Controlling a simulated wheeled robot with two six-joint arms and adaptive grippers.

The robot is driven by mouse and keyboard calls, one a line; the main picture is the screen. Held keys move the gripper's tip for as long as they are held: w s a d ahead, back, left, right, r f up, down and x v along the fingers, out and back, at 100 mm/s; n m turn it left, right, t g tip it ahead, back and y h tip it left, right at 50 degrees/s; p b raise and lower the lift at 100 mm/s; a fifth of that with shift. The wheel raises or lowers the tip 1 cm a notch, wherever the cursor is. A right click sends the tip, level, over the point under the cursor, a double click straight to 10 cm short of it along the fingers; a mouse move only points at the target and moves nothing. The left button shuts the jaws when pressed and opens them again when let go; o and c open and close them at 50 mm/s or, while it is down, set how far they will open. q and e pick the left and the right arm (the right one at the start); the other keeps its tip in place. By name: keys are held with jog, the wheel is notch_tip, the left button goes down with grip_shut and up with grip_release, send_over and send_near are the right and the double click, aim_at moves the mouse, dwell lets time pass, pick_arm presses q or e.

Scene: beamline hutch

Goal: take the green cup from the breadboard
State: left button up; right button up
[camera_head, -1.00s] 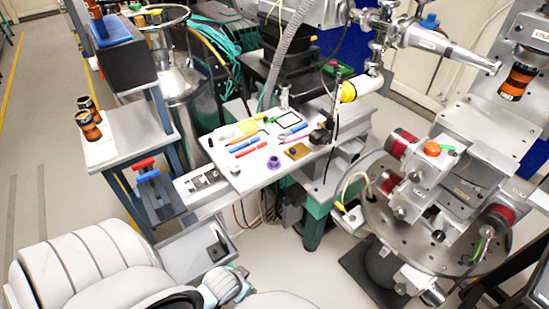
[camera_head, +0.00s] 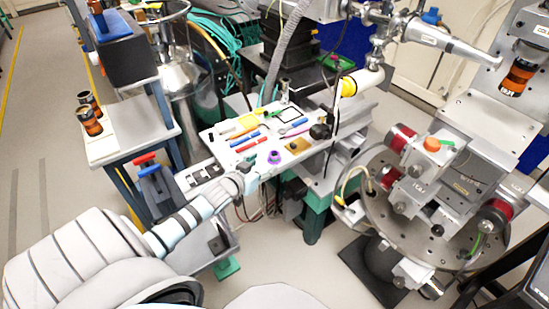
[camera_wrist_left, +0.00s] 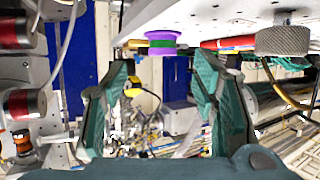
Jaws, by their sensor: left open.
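A small purple spool-shaped piece (camera_head: 274,157) stands on the white breadboard (camera_head: 222,152), near its front edge. In the left wrist view the purple piece (camera_wrist_left: 162,36) shows a green band around its middle; no other cup-like green thing shows on the board. My left gripper (camera_head: 247,180) is at the board's front edge, just left of and nearer than the piece. In the left wrist view its two teal fingers (camera_wrist_left: 160,78) are spread and empty, with the piece beyond the gap, apart from them. My right gripper is out of view.
Red and blue handled tools (camera_head: 247,144) and a brass plate (camera_head: 296,145) lie on the board behind and beside the piece. A black knob post (camera_head: 320,131) stands at the board's right. A knurled cylinder (camera_wrist_left: 282,40) is right of the piece in the wrist view.

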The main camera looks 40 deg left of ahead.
aim_at(276, 152)
pick_arm(q)
jog(key=b+x, duration=0.1)
jog(key=x, duration=0.1)
jog(key=b+x, duration=0.1)
jog(key=x, duration=0.2)
jog(key=b+x, duration=0.1)
jog(key=x, duration=0.1)
jog(key=shift+w+a+r+b, duration=0.15)
jog(key=shift+w+a+b, duration=0.15)
jog(key=shift+w, duration=0.15)
jog(key=shift+r, duration=0.1)
jog(key=c, duration=1.2)
